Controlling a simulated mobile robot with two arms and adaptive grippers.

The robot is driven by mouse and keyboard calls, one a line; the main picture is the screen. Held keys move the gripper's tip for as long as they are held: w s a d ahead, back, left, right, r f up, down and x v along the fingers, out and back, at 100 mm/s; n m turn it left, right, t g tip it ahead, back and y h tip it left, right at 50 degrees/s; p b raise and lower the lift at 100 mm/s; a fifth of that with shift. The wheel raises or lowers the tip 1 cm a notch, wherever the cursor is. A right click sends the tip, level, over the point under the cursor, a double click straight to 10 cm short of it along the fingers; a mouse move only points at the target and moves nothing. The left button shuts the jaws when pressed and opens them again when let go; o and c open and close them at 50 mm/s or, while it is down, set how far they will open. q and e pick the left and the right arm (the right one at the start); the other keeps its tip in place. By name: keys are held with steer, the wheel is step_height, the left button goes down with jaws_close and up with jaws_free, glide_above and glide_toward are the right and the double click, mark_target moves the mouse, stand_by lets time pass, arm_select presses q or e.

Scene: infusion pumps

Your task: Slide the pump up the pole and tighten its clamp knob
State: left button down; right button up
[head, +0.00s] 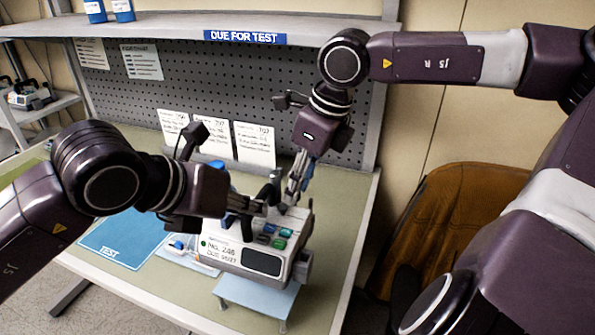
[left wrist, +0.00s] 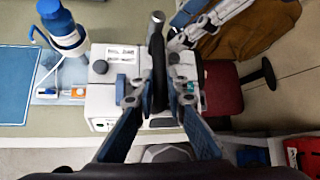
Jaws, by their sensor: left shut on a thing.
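The white pump (head: 262,262) has a dark screen, coloured buttons and a front label, and stands at the bench's front. In the left wrist view the pump (left wrist: 101,92) is seen from above. Its black carry handle (left wrist: 158,62) lies between the fingers of my left gripper (left wrist: 157,92), which is shut on it. In the head view my left gripper (head: 258,206) is over the pump's top. My right gripper (head: 297,186) points down behind the pump, close to the handle; its finger gap is unclear. I cannot make out a pole.
A pale blue stand (head: 258,296) is under the pump. A blue TEST mat (head: 128,238) lies to its left. A blue-and-white bottle (left wrist: 63,30) and a small tray (left wrist: 58,94) are beside the pump. An overhead shelf (head: 160,27) and a brown chair (head: 450,215) border the bench.

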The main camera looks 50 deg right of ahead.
arm_select(q)
steer(key=shift+r, duration=0.25)
arm_select(e)
steer(key=shift+r, duration=3)
arm_select(q)
steer(key=c, duration=2.2)
jaws_free()
steer(key=o, duration=0.4)
steer(key=shift+s+f, duration=0.1)
steer(key=shift+c, duration=0.2)
arm_select(e)
steer(key=shift+s+a, duration=0.1)
arm_select(q)
steer(key=shift+a, duration=0.1)
steer(key=shift+a+r, duration=0.2)
steer(key=shift+r, duration=0.05)
steer(key=v, duration=1.1)
steer(key=shift+a+r, duration=0.1)
